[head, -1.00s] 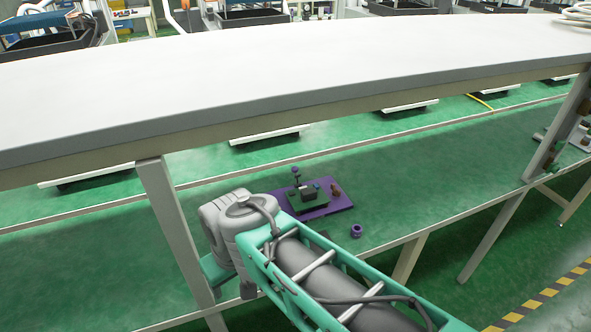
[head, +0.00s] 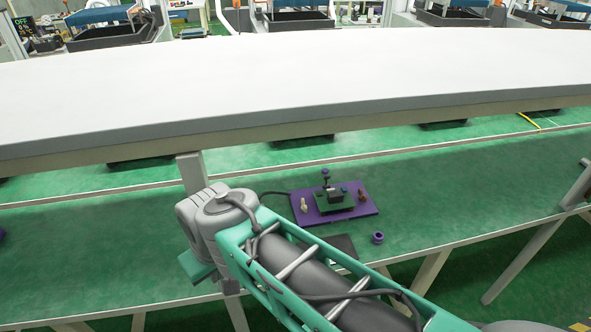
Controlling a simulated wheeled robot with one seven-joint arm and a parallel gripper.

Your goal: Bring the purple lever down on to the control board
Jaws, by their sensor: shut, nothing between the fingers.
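The control board (head: 352,207) is a small green board with dark parts on it. It sits on a flat purple plate (head: 368,205) on the green lower shelf. A small lever with a dark purple knob (head: 326,173) stands upright at the board's back left, raised above the board. My arm crosses the lower middle of the head view, in front and to the left of the plate. My gripper is not in view, so its place relative to the lever cannot be seen.
A long white tabletop (head: 300,80) spans above the shelf. A table leg (head: 192,172) stands left of the plate. A purple ring-like piece (head: 378,238) lies in front of the plate, near a dark flat patch (head: 343,244). The green shelf (head: 450,185) is clear to the right.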

